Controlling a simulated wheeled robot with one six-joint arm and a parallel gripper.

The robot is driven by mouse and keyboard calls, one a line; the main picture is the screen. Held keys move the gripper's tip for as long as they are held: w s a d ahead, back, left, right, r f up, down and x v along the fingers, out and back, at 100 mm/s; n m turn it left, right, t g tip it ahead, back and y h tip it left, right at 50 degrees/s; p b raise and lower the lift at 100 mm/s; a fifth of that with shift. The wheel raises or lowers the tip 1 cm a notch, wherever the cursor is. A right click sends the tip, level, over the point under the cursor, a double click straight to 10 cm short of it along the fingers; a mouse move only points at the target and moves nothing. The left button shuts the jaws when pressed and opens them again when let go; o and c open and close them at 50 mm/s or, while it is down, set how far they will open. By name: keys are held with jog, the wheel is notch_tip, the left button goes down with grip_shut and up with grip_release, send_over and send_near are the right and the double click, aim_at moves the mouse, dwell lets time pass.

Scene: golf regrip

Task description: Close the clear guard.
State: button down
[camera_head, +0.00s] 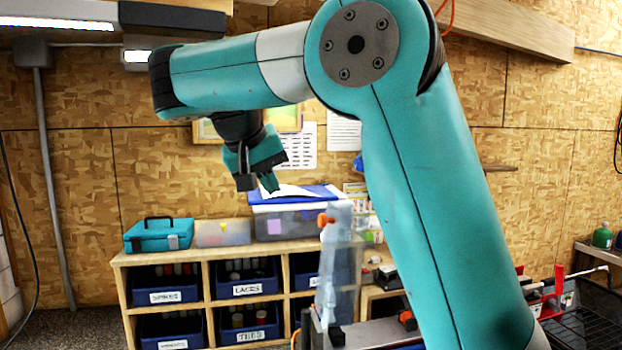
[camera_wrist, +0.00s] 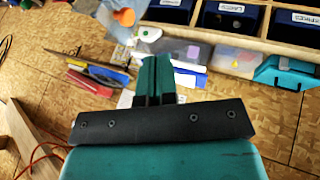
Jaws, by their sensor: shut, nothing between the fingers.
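The clear guard (camera_head: 333,265) is a see-through panel standing raised, nearly upright, above a bench machine in the head view. An orange knob (camera_head: 325,220) is near its top. The knob also shows at the top of the wrist view (camera_wrist: 124,17), with part of the clear panel around it. My gripper (camera_head: 258,186) is up and to the left of the guard, apart from it, pointing down. In the wrist view my gripper's fingers (camera_wrist: 154,62) are together with nothing between them. My arm hides part of the machine beneath the guard.
A wooden cubby shelf (camera_head: 233,249) with labelled blue bins stands behind. A teal toolbox (camera_head: 158,234) and a blue-lidded clear box (camera_head: 290,212) sit on top. Red clamps (camera_head: 550,290) are at the right. Open air lies between my gripper and the guard.

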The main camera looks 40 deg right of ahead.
jog(key=s+d+f+b, duration=0.1)
jog(key=d+f+b, duration=0.7)
jog(key=d+b, duration=0.1)
jog(key=shift+d+b, duration=0.15)
jog(key=shift+b, duration=0.55)
jog(key=shift+s, duration=0.1)
